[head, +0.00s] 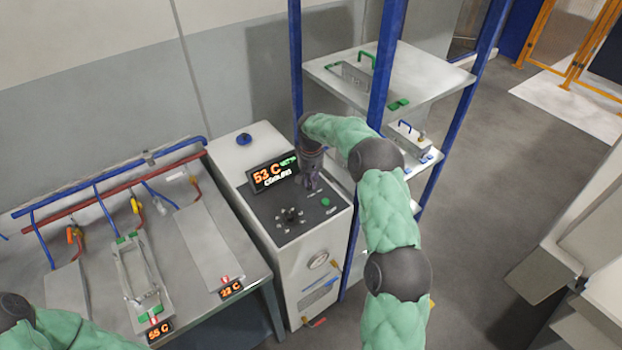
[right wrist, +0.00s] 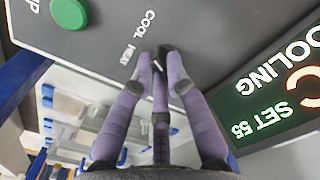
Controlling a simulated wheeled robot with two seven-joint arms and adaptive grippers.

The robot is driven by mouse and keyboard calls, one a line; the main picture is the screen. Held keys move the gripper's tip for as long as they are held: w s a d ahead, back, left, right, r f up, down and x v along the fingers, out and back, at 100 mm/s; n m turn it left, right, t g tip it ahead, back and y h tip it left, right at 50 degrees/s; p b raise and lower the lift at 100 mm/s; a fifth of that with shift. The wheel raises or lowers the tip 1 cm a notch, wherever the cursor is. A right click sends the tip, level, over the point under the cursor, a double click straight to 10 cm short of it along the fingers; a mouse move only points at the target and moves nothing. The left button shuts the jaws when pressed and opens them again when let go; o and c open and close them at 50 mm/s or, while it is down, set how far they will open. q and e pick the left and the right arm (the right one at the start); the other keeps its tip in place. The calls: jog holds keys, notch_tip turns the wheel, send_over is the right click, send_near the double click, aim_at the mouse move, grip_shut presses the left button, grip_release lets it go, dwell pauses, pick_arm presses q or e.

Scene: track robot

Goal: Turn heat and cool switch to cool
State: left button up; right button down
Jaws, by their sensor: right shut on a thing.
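My right gripper (head: 311,184) reaches down onto the dark control panel (head: 265,207) of the white cabinet, right of the display. In the right wrist view the purple fingers (right wrist: 160,62) are shut around the small heat and cool switch (right wrist: 157,66). The switch is mostly hidden between the fingertips, so I cannot tell its exact tilt. The printed labels COOL (right wrist: 148,20) and HEAT (right wrist: 132,53) lie beside it. The display (head: 272,172) reads 53 C and COOLING; in the wrist view it shows SET 55. My left gripper is out of view.
A green button (head: 326,202) and a dark knob (head: 291,215) sit on the same panel. A shelf rack with blue posts (head: 380,70) stands close behind my right arm. A bench (head: 95,305) with plates and pipes is at left. Open floor lies right.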

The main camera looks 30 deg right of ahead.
jog(key=shift+m, duration=1)
jog(key=c, duration=1.2)
grip_release()
jog(key=shift+r, duration=0.15)
notch_tip(320, 180, up, 12)
jog(key=shift+f, duration=0.1)
